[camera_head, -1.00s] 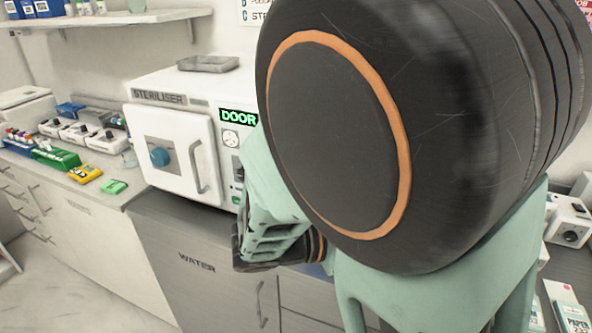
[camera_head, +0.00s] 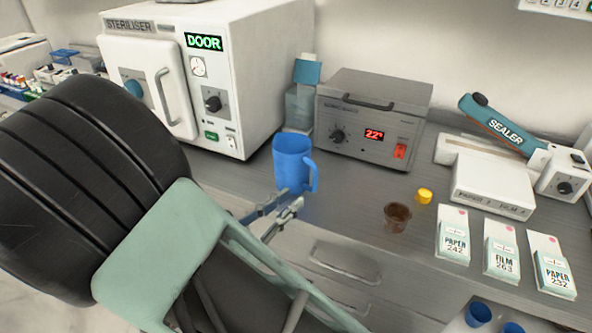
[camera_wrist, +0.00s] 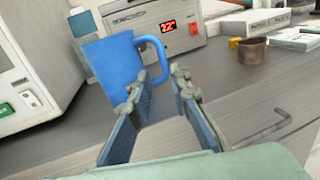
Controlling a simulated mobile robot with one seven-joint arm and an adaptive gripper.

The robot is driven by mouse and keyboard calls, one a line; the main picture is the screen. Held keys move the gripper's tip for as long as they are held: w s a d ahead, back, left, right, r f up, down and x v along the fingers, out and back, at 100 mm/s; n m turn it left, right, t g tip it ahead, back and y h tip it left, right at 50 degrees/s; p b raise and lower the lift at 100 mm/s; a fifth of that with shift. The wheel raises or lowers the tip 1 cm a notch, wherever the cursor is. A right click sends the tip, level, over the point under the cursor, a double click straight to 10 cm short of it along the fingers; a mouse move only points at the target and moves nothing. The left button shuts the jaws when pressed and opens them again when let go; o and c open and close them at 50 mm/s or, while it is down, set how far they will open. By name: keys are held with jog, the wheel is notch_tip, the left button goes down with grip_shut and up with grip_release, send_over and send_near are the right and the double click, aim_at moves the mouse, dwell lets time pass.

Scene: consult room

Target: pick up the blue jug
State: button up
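The blue jug (camera_head: 291,163) stands upright on the grey counter, between the white steriliser and the grey box with the red display. Its handle is on the right side. In the wrist view the jug (camera_wrist: 112,68) is just beyond the fingers, its handle above the gap between them. My gripper (camera_head: 278,208) is at the counter's front edge, in front of the jug. In the wrist view my gripper (camera_wrist: 157,88) has its two fingers apart with nothing between them. I cannot tell whether a fingertip touches the jug.
The steriliser (camera_head: 240,75) stands left of the jug. The grey box (camera_head: 345,115) is behind it to the right. A brown cup (camera_head: 397,218), a yellow cap (camera_head: 424,195) and paper packs (camera_head: 453,238) lie to the right. A drawer handle (camera_head: 345,262) is below the counter edge.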

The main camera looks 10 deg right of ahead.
aim_at(314, 184)
jog(key=x, duration=0.3)
jog(key=shift+w+d, duration=0.25)
jog(key=shift+d, duration=0.1)
jog(key=x, duration=0.5)
jog(key=shift+d+f+b, duration=0.15)
jog(key=shift+d+b, duration=0.15)
jog(key=shift+d, duration=0.1)
jog(key=shift+c, duration=0.2)
grip_shut()
